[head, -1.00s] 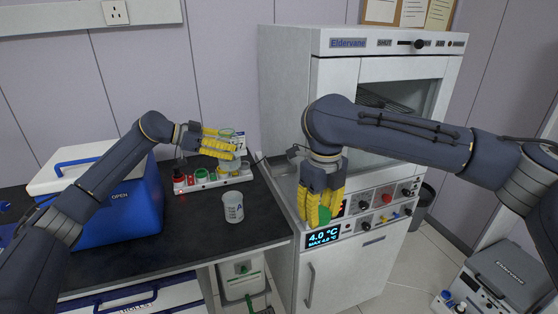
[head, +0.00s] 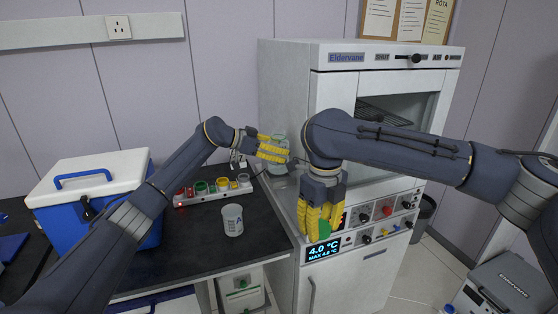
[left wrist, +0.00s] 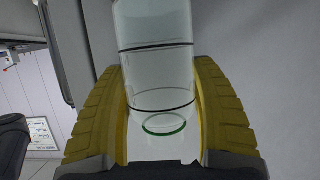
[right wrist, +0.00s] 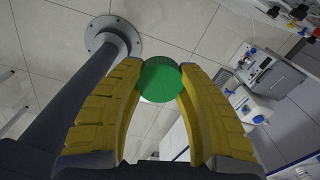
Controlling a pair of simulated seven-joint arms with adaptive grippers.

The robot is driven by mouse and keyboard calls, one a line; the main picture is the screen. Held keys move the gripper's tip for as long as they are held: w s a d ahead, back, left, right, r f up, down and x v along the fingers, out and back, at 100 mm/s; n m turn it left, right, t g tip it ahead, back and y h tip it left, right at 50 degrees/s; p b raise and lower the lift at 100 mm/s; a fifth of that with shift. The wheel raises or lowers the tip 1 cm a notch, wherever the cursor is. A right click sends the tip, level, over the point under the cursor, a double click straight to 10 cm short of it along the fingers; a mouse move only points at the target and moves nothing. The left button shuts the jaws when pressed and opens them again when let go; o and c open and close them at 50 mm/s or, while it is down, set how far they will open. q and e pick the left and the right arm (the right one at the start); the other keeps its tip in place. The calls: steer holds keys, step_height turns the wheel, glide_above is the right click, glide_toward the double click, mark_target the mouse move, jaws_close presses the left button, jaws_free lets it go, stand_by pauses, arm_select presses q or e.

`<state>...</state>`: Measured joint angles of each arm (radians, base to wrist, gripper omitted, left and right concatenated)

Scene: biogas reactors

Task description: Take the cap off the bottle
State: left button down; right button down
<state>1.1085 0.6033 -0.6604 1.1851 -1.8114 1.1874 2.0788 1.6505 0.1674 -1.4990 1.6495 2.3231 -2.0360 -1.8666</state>
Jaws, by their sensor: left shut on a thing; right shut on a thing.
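A clear glass bottle (left wrist: 153,75) stands between the fingers of my left gripper (left wrist: 160,95), which is shut on it. A green ring shows on the bottle in the left wrist view. In the head view the bottle (head: 280,138) is beyond the left gripper (head: 285,153), in front of the white cabinet's side. My right gripper (head: 320,225) is shut on a round green cap (head: 324,231), in front of the cabinet's control panel. The cap (right wrist: 160,80) also shows between the fingertips in the right wrist view. The cap and bottle are apart.
A white rack (head: 213,196) with coloured caps or rings lies on the black bench (head: 190,240). A beaker (head: 232,219) stands in front of it. A blue and white cool box (head: 95,195) is at left. The cabinet (head: 300,110) with its panel stands right of the bench.

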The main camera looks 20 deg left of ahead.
arm_select(q)
steer(key=shift+f, duration=1.7)
steer(key=shift+f, duration=0.1)
steer(key=shift+c, duration=1.4)
jaws_free()
steer(key=shift+f, duration=0.1)
